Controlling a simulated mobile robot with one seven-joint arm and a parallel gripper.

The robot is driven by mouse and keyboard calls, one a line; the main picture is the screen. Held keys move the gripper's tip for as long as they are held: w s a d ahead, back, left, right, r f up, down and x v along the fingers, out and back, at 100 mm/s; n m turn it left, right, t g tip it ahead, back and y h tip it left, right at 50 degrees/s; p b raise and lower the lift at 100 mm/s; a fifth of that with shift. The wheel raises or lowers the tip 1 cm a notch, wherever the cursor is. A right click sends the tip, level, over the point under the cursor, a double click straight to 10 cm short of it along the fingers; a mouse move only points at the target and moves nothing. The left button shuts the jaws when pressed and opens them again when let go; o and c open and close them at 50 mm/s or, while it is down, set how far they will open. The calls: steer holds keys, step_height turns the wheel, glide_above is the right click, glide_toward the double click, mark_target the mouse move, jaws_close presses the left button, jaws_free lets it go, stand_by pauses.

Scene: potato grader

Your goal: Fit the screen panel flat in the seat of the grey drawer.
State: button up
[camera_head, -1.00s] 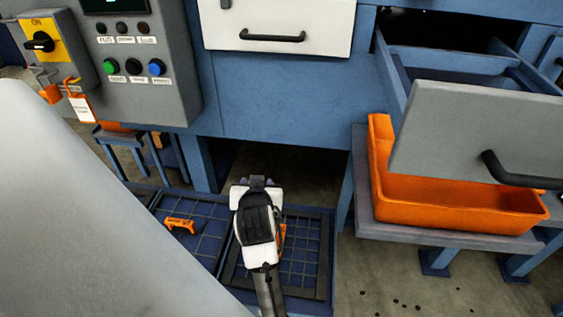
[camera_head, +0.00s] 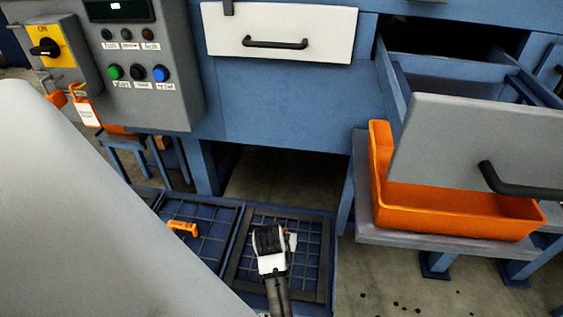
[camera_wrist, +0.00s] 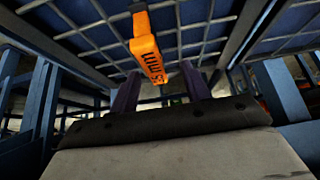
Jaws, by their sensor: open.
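The grey drawer (camera_head: 470,150) stands open at the right, its grey front tilted in view with a black handle. Its seat is mostly hidden behind that front. Two dark mesh screen panels lie side by side on a low blue rack: the left panel (camera_head: 205,250) with an orange grip, the right panel (camera_head: 312,255) under my gripper (camera_head: 268,240). In the wrist view my gripper (camera_wrist: 160,88) has its two dark fingers apart. An orange grip (camera_wrist: 147,45) marked "mm" shows beyond them, nearly between them; contact cannot be told.
An orange bin (camera_head: 455,215) sits on a grey-topped stand below the drawer. A closed white drawer (camera_head: 280,30) and a control box (camera_head: 145,75) are on the blue machine. Concrete floor between rack and stand is clear apart from small dark bits.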

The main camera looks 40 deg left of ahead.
steer(key=x, duration=0.3)
steer(key=p+x, duration=0.1)
steer(key=shift+w+d+f, duration=0.2)
steer(key=shift+f, duration=0.2)
jaws_close()
stand_by(1.0)
steer(key=shift+r, duration=0.15)
